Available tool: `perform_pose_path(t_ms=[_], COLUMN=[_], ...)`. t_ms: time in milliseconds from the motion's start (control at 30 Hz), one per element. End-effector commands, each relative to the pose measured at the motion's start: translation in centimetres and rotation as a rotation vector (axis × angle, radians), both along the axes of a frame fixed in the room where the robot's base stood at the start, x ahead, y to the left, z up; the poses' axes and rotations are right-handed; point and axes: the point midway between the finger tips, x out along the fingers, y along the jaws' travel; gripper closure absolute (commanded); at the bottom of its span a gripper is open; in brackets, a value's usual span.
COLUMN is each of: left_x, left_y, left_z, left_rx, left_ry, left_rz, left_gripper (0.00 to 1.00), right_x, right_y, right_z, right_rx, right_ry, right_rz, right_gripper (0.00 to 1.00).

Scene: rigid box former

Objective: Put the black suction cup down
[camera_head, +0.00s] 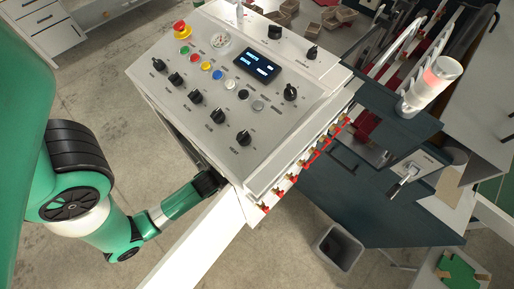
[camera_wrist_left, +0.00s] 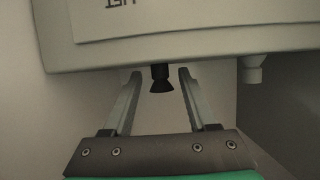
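The black suction cup (camera_wrist_left: 161,84) shows in the left wrist view, pointing down below the edge of a pale panel, between the fingers of my left gripper (camera_wrist_left: 160,74). The fingers are open, with a visible gap on each side of the cup. In the head view my left gripper (camera_head: 208,183) is at the lower left side of the control console (camera_head: 215,80), and its fingertips are hidden there. The suction cup cannot be made out in the head view. My right gripper is not in view.
A pale cup-shaped fitting (camera_wrist_left: 252,70) hangs right of the black cup. The console has knobs, coloured buttons and a red emergency stop (camera_head: 180,27). Red and brass fittings (camera_head: 305,160) line its right side. A grey bin (camera_head: 340,245) stands on the floor at lower right.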

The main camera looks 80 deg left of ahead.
Motion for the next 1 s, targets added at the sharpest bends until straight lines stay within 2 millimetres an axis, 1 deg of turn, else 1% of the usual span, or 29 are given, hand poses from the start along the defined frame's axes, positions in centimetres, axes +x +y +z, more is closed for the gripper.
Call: perform_pose_path(t_ms=[167,267,300,367,433,533,600,667,800,1000], left_x=[0.0,-0.1,-0.6,-1.4,-2.8,-5.0,-6.4,-7.4,-8.2,-9.2], left_y=[0.0,-0.1,-0.4,-1.0,-1.7,-3.2,-4.3,-4.9,-5.8,-6.0], left_z=[0.1,0.8,0.6,0.9,1.6,2.4,2.6,3.4,3.7,4.6], left_rx=[0.000,0.000,-0.001,-0.001,0.000,0.001,0.002,0.002,-0.003,0.000], left_ry=[0.000,0.000,0.002,0.003,0.004,0.004,0.006,0.004,0.020,0.008], left_rz=[0.000,0.000,-0.001,-0.003,-0.002,-0.006,-0.013,-0.011,-0.020,-0.008], left_gripper=[0.42,0.42,0.42,0.42,0.42,0.42,0.42,0.42,0.42,0.42], right_x=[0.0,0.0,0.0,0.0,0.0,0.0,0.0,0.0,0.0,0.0], right_y=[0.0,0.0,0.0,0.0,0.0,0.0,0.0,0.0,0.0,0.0], right_z=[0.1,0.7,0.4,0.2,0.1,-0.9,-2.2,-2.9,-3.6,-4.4], right_rx=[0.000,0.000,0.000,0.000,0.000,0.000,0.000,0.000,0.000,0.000], right_ry=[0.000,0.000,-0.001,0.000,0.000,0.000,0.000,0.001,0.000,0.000], right_rz=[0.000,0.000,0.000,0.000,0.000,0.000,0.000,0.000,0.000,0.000], right_gripper=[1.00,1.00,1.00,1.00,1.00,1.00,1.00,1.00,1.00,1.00])
